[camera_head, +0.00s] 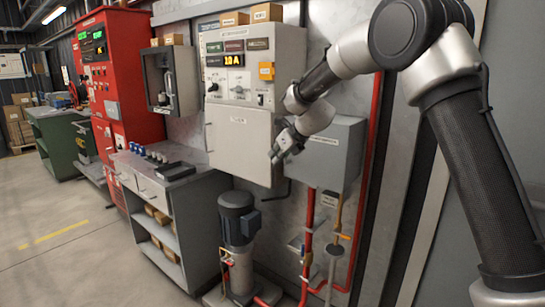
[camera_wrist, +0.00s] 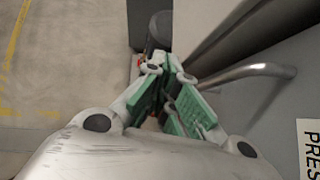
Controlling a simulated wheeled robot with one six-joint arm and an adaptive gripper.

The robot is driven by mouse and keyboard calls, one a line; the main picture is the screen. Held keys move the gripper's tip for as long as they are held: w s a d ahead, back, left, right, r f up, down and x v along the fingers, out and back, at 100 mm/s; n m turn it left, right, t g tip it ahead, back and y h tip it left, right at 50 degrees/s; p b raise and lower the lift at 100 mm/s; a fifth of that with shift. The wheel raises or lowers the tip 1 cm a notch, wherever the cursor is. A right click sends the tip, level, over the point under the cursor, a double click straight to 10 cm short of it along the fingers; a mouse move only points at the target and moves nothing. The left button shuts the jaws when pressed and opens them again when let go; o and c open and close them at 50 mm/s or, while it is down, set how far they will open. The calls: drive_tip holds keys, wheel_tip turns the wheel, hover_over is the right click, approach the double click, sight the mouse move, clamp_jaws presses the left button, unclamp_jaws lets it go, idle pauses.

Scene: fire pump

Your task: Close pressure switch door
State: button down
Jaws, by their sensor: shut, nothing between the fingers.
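The pressure switch box (camera_head: 338,155) is a grey box on the wall, right of the white control cabinet. Its front carries a small label. In the wrist view a grey panel with a label starting "PRES" (camera_wrist: 308,147) fills the right side, with a bent metal handle (camera_wrist: 245,74) on it. My gripper (camera_head: 277,155) is at the left edge of the box, in front of the white cabinet. Its green-padded fingers (camera_wrist: 168,72) converge, shut and empty, left of the handle. Contact with the door is unclear. I cannot tell how far the door stands open; my gripper hides part of its edge.
The white control cabinet (camera_head: 233,120) stands directly left of my gripper. Below are a pump motor (camera_head: 238,220), red pipes (camera_head: 309,240) and a grey bench (camera_head: 180,190). A red cabinet (camera_head: 120,70) stands farther left. The floor (camera_head: 60,225) at left is clear.

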drive_tip(key=s+a+r+n, duration=0.1)
drive_tip(key=s+a+r, duration=0.2)
drive_tip(key=s+r, duration=0.4)
drive_tip(key=s+d+f+n+g+h, duration=0.1)
drive_tip(key=s+d+f+n+g, duration=0.15)
drive_tip(key=s+d+n, duration=0.4)
drive_tip(key=s+d+f+n+g+h, duration=0.1)
drive_tip(key=s+f+n, duration=0.3)
drive_tip(key=n, duration=0.6)
drive_tip(key=s+d+r+n+h, duration=0.1)
drive_tip(key=s+d+r+n, duration=0.1)
drive_tip(key=s+d, duration=0.7)
drive_tip(key=s+d+r+n+t+h, duration=0.1)
drive_tip(key=s+d+n, duration=0.3)
drive_tip(key=s+d, duration=0.6)
drive_tip(key=s+d+r+n+h, duration=0.2)
drive_tip(key=s+d+r+n, duration=0.1)
drive_tip(key=s+d, duration=0.7)
drive_tip(key=shift+s+d+n, duration=0.25)
drive_tip(key=shift+d+n, duration=0.2)
drive_tip(key=shift+d, duration=0.8)
